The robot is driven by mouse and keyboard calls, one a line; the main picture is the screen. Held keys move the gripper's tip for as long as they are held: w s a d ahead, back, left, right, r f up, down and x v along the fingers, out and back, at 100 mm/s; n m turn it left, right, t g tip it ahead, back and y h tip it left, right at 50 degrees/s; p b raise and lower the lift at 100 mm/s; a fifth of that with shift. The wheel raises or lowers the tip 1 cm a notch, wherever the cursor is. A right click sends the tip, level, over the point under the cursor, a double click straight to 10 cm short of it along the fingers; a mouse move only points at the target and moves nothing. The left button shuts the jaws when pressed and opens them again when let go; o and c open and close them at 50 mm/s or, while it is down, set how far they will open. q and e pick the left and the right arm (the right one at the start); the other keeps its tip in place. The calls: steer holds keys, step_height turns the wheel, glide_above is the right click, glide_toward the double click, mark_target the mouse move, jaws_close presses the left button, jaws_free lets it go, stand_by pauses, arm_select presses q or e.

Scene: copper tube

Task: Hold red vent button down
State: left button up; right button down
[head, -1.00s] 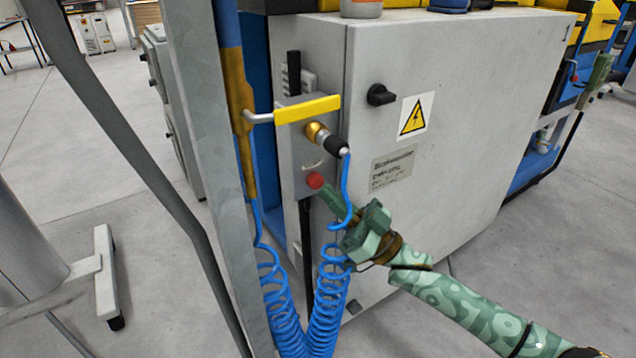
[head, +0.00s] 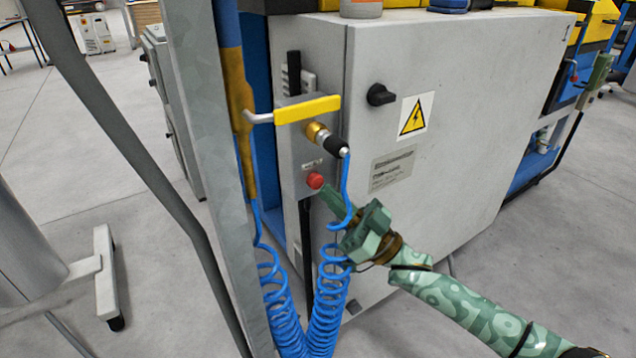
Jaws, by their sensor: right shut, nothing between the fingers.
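The red vent button (head: 315,180) is a small round knob low on the front of a grey metal valve box (head: 296,148). My right gripper (head: 328,195) comes in from the lower right, with its green fingers together and empty. Its tips are right beside the button, at its lower right edge. I cannot tell whether they touch it, or whether the button is pressed in. My left gripper is not in view.
A yellow lever handle (head: 308,109) and a brass hose fitting (head: 318,133) sit above the button. A coiled blue hose (head: 325,305) hangs down, passing close to my right gripper. A grey cabinet (head: 460,120) stands behind. A grey post (head: 215,200) is at left.

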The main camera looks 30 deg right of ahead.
stand_by(0.5)
steer(key=shift+w, duration=0.4)
steer(key=shift+w, duration=0.5)
stand_by(1.9)
stand_by(1.7)
steer(key=shift+s+p, duration=0.45)
steer(key=shift+s, duration=0.45)
